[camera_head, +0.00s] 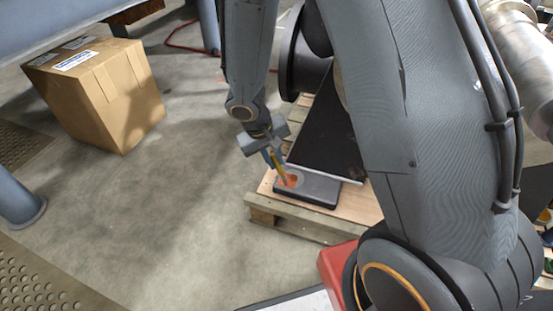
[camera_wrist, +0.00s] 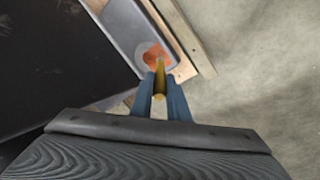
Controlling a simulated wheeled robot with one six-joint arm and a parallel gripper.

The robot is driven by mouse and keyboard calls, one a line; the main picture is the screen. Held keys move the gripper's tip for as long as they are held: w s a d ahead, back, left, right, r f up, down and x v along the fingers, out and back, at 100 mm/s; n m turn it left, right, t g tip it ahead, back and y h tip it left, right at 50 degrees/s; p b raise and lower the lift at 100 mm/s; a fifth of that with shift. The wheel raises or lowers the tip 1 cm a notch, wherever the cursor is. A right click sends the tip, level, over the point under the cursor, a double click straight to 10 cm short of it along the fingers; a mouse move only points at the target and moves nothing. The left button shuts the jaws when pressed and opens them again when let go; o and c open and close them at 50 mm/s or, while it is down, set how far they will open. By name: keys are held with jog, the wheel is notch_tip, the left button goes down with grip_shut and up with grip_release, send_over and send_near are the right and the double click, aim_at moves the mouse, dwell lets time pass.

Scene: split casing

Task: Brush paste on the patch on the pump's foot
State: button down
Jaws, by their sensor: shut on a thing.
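The pump (camera_head: 318,140) is a dark body on a wooden pallet, partly hidden behind my arm. Its grey foot (camera_head: 318,190) sticks out at the front, with an orange-red patch (camera_head: 291,181) at its left end. My gripper (camera_head: 277,160) is above the foot, shut on a yellow-handled brush (camera_head: 281,172) that points down at the patch. In the wrist view the brush (camera_wrist: 160,80) lies between the blue fingers, its far end over or at the orange patch (camera_wrist: 153,54). I cannot tell whether the bristles touch it.
The wooden pallet (camera_head: 290,226) carries the pump. A cardboard box (camera_head: 104,92) stands on the floor at the upper left. A red object (camera_head: 336,268) is at the lower middle, beside my arm. The concrete floor (camera_head: 170,200) left of the pallet is clear.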

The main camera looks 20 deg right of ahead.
jog(key=shift+r+p, duration=2.75)
jog(key=shift+r, duration=0.25)
